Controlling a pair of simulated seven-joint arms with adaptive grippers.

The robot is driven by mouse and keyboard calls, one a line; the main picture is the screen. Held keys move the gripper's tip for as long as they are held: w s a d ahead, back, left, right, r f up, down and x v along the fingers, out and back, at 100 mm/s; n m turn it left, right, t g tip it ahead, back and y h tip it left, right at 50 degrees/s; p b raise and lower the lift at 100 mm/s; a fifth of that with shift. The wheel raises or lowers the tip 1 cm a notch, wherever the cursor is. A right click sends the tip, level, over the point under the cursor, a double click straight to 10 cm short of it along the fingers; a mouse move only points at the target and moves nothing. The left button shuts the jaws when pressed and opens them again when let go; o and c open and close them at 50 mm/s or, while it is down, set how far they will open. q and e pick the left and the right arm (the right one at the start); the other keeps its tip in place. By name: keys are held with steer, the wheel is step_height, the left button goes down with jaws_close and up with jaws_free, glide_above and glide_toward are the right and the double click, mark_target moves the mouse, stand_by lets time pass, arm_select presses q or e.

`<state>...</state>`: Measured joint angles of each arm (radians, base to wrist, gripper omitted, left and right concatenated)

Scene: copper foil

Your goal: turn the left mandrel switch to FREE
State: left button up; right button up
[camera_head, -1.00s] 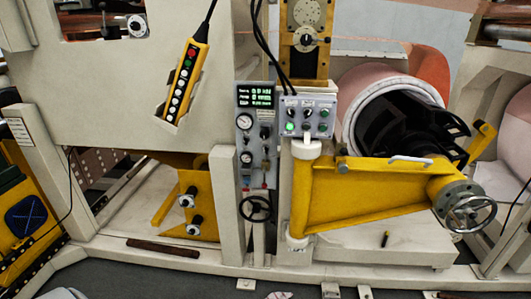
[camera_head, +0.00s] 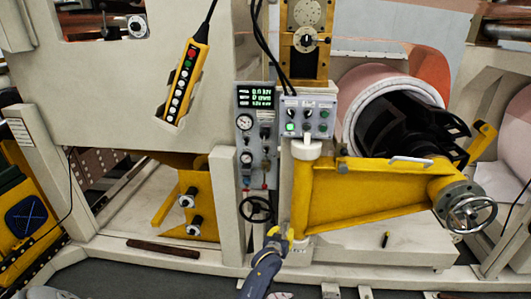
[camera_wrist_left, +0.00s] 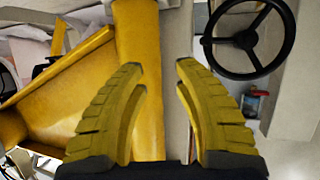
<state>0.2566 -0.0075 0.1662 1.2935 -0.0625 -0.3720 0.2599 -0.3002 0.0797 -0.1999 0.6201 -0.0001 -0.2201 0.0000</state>
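The grey control box (camera_head: 307,117) sits on top of the post at the yellow swing arm, with small switches and a lit green button (camera_head: 290,127). Its labels are too small to read, so I cannot tell which switch is the left mandrel one or how it is set. My left gripper (camera_head: 278,236) is low in the head view, well below the box, in front of the post's foot. In the left wrist view its yellow fingers (camera_wrist_left: 158,72) are spread with nothing between them; the yellow post stands beyond. My right gripper is not in view.
A black handwheel (camera_head: 256,209) is just up and left of the gripper; it also shows in the left wrist view (camera_wrist_left: 248,38). The yellow swing arm (camera_head: 365,190) reaches right from the post. A gauge panel (camera_head: 246,145) stands left of the box. Black cables hang above the box.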

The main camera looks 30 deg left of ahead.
arm_select(q)
steer(key=w+a+r+n+t+y, duration=0.1)
steer(key=w+a+r+n, duration=0.15)
steer(key=r, duration=0.55)
steer(key=w+a+r+n+t+y, duration=0.1)
steer(key=a+r, duration=0.2)
steer(key=r, duration=0.5)
steer(key=n+y, duration=0.3)
steer(key=n, duration=0.2)
glide_toward(265, 152)
steer(key=shift+t, duration=0.3)
steer(key=x, duration=1)
steer(key=shift+w+a+f, duration=0.15)
steer(key=shift+w+f, duration=0.05)
steer(key=shift+w, duration=0.15)
jaws_close()
